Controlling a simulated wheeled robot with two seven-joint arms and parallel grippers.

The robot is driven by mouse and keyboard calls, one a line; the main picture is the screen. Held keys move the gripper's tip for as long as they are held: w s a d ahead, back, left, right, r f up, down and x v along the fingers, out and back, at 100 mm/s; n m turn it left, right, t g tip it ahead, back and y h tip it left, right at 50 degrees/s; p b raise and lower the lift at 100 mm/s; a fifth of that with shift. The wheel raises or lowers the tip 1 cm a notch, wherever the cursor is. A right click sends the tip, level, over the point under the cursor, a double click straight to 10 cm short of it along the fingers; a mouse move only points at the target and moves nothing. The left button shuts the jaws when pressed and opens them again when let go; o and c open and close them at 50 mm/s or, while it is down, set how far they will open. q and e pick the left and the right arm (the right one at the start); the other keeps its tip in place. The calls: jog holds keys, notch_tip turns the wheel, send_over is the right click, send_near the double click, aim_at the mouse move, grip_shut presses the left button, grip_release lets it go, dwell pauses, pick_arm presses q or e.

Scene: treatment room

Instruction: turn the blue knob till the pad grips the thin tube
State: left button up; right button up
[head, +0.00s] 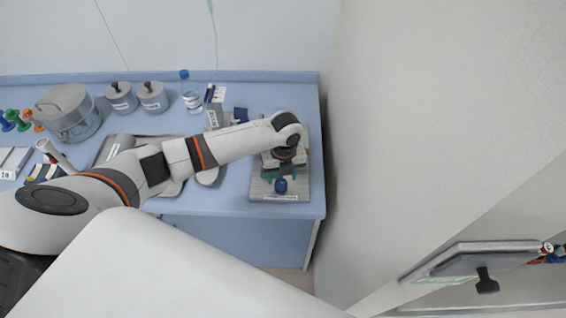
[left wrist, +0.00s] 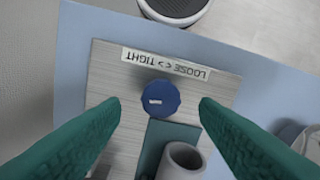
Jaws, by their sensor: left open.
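The blue knob (head: 281,185) stands near the front edge of a grey metal plate (head: 300,190) at the right end of the counter. In the left wrist view the knob (left wrist: 159,98) has a small white mark on top, and a label (left wrist: 166,64) beside it reads LOOSE and TIGHT. A grey hollow tube end (left wrist: 184,158) and a dark green block (left wrist: 152,142) lie just below the knob. My left gripper (left wrist: 160,103) is open, its green fingers on either side of the knob with gaps to both. I cannot make out the thin tube or the pad's grip. My right gripper is not in view.
The blue counter (head: 235,190) also holds a bottle (head: 191,97), grey lidded jars (head: 152,97), a round metal drum (head: 68,112) and a tray (head: 104,152). A plain wall (head: 400,120) stands close to the right of the plate. A round dark-topped object (left wrist: 175,8) shows beyond the plate.

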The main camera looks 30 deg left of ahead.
aim_at(284, 183)
pick_arm(q)
notch_tip(284, 183, up, 8)
jog(key=b, duration=0.2)
jog(key=shift+w+d+r, duration=0.15)
jog(key=shift+r, duration=0.1)
jog(key=shift+d+f, duration=0.1)
